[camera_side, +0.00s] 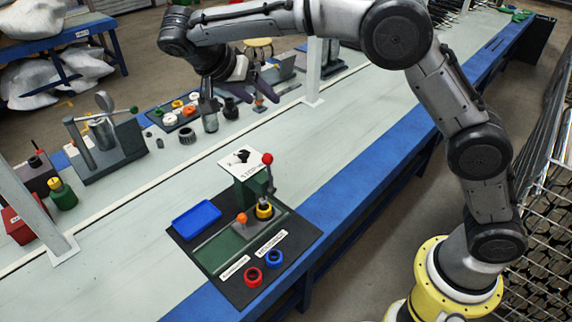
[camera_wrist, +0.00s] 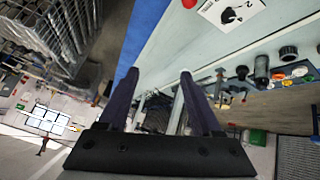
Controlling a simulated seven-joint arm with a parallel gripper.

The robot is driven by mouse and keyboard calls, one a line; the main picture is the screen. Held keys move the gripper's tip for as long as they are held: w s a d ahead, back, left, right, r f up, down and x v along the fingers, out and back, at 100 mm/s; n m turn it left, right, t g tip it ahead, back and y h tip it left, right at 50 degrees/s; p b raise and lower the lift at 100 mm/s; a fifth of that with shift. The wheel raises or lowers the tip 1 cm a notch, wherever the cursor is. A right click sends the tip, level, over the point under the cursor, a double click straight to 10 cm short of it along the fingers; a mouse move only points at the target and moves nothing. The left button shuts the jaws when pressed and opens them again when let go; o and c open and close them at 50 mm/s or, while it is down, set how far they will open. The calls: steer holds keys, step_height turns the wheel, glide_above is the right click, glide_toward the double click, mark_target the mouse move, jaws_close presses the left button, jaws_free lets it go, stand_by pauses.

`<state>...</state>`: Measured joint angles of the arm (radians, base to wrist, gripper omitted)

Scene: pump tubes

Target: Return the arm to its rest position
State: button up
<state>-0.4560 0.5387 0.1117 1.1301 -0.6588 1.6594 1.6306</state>
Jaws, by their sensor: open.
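My gripper (camera_side: 262,85) is raised above the far side of the workbench (camera_side: 330,150), its dark fingers pointing to the right in the side view. In the wrist view the two fingers of my gripper (camera_wrist: 160,75) stand apart with nothing between them. My arm reaches in from the right and bends over the bench. A dark fixture board (camera_side: 183,238) lies at the near edge, well below and apart from my gripper. It carries a lever with a red ball (camera_side: 267,158), an orange-tipped piece (camera_side: 241,218) and a yellow ring (camera_side: 264,211).
A blue tray (camera_side: 196,219) and red (camera_side: 253,277) and blue (camera_side: 275,258) rings sit on the board. White posts (camera_side: 314,70) rise from the bench. A press stand (camera_side: 105,150) and a parts tray (camera_side: 178,114) stand along the far side. The bench right of the board is clear.

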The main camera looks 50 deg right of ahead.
steer(key=s+d+r+y, duration=0.3)
steer(key=s+d+r, duration=0.65)
steer(key=s, duration=0.35)
steer(key=s+d+f+n+t+y, duration=0.1)
steer(key=s+n, duration=0.1)
steer(key=s, duration=0.4)
steer(key=s+d+f+n+t+y, duration=0.1)
steer(key=s+d+n+t, duration=0.1)
steer(key=s, duration=0.4)
steer(key=s+a+f+n+t+y, duration=0.2)
steer(key=s+f+n, duration=0.4)
steer(key=f+n, duration=0.3)
steer(key=shift+a+f+y, duration=0.2)
steer(key=shift+a+y, duration=0.4)
steer(key=shift+a, duration=0.5)
